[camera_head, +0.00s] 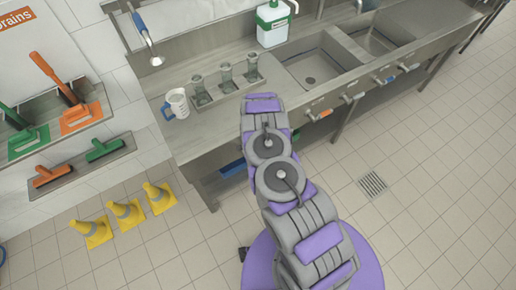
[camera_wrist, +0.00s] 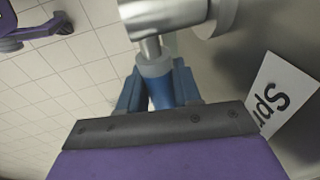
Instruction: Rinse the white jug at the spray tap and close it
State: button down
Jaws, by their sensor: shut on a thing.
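The white jug (camera_head: 180,101) with a blue handle stands upright on the left end of the steel counter in the head view. The spray tap (camera_head: 147,40), with a blue grip, hangs behind and left of it. I make out no water from it. In the wrist view my gripper (camera_wrist: 158,84) is shut on a blue valve lever (camera_wrist: 162,95), below a round metal valve body (camera_wrist: 165,15). A white label (camera_wrist: 280,95) with partly cut-off lettering is beside it. In the head view my arm hides the gripper and this lever at the counter's front.
Three glasses in a rack (camera_head: 227,89) stand right of the jug. A white and green bottle (camera_head: 272,24) stands behind. Sink basins (camera_head: 315,62) lie right, with an orange lever (camera_head: 325,113) and others along the front. Yellow cones (camera_head: 125,214) stand on the floor at left.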

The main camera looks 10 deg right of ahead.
jog(key=c, duration=1.1)
grip_release()
jog(key=shift+w+r, duration=0.2)
jog(key=shift+o, duration=1.1)
jog(key=shift+s+a+f, duration=0.1)
jog(key=shift+s, duration=0.05)
jog(key=p+v, duration=1.1)
jog(key=v, duration=0.6)
jog(key=shift+p, duration=0.4)
jog(key=shift+a, duration=0.1)
